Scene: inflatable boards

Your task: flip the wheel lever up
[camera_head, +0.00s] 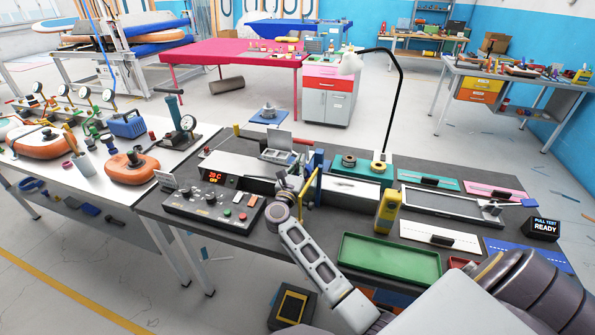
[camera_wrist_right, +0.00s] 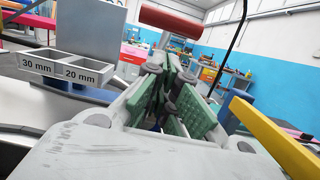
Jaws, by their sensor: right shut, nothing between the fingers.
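My right gripper (camera_head: 291,186) is over the work table at the hot machine, beside its upright blue post (camera_head: 318,168). In the right wrist view its green-padded fingers (camera_wrist_right: 177,100) are closed together with nothing between them. A slanted yellow bar (camera_head: 310,187) stands just right of the gripper; it shows at the right of the wrist view (camera_wrist_right: 275,138). A red cylinder (camera_wrist_right: 168,21) lies beyond the fingertips, apart from them in the picture. I cannot tell for sure which of these is the wheel lever. My left gripper is not in view.
A control panel (camera_head: 212,205) with a red display is left of the gripper. A green tray (camera_head: 390,262), a yellow device (camera_head: 387,212) and a black-framed tray (camera_head: 440,205) are to the right.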

